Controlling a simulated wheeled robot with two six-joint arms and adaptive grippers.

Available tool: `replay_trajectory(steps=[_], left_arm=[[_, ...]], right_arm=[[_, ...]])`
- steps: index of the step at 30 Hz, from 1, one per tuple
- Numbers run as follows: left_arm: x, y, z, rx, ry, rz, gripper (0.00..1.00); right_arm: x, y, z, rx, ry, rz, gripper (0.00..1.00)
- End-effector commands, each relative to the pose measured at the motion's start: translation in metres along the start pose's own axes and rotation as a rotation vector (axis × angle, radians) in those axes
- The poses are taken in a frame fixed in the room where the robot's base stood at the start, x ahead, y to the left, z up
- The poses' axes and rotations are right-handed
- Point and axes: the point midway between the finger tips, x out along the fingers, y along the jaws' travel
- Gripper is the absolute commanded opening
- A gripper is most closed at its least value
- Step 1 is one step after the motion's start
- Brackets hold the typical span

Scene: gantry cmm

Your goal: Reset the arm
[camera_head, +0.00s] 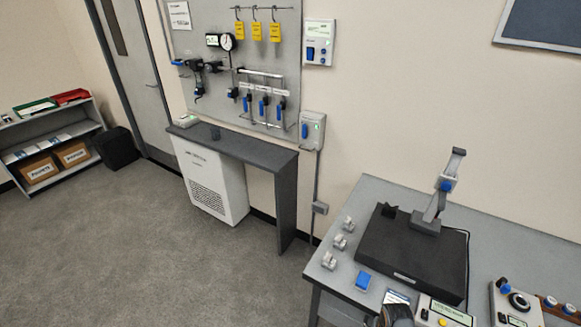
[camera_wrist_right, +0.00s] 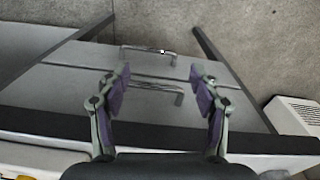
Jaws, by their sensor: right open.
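My right gripper (camera_wrist_right: 160,72) is in the right wrist view, with its two purple-padded fingers spread wide apart. It is open, and nothing shows between the fingers. Behind it are grey panels with two metal bar handles (camera_wrist_right: 152,50). In the head view, a dark rounded part at the bottom edge may be mine, but I cannot tell its jaws there. My left gripper is not in view. A jointed grey stand (camera_head: 436,205) with a blue knob rises from a black block (camera_head: 415,256) on the right-hand table; I cannot tell whether the task's arm means this stand.
A tool board (camera_head: 270,50) hangs above a dark bench (camera_head: 240,145). A shelf (camera_head: 50,135) stands left. The carpet between is clear.

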Motion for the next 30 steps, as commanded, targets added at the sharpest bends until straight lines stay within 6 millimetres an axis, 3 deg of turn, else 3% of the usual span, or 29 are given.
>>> replay_trajectory(steps=[1, 4, 6, 9, 12, 15, 18, 30], left_arm=[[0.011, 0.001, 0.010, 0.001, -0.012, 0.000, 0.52], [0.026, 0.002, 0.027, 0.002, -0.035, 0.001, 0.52], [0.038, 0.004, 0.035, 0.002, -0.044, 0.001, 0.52], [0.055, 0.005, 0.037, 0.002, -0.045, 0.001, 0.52], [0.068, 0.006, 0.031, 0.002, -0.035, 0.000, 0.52], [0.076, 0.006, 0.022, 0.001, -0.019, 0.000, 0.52], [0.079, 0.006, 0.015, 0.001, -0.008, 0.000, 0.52], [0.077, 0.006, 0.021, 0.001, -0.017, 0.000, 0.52]], right_arm=[[0.033, 0.007, 0.013, -0.020, -0.006, 0.007, 0.64], [0.099, 0.024, 0.044, -0.082, 0.004, 0.016, 0.64], [0.150, 0.042, 0.076, -0.143, 0.015, 0.025, 0.64], [0.211, 0.068, 0.131, -0.237, 0.032, 0.034, 0.64], [0.252, 0.092, 0.184, -0.324, 0.047, 0.039, 0.64], [0.274, 0.108, 0.225, -0.389, 0.060, 0.039, 0.64], [0.282, 0.118, 0.248, -0.428, 0.069, 0.037, 0.64], [0.282, 0.120, 0.256, -0.440, 0.075, 0.036, 0.64]])
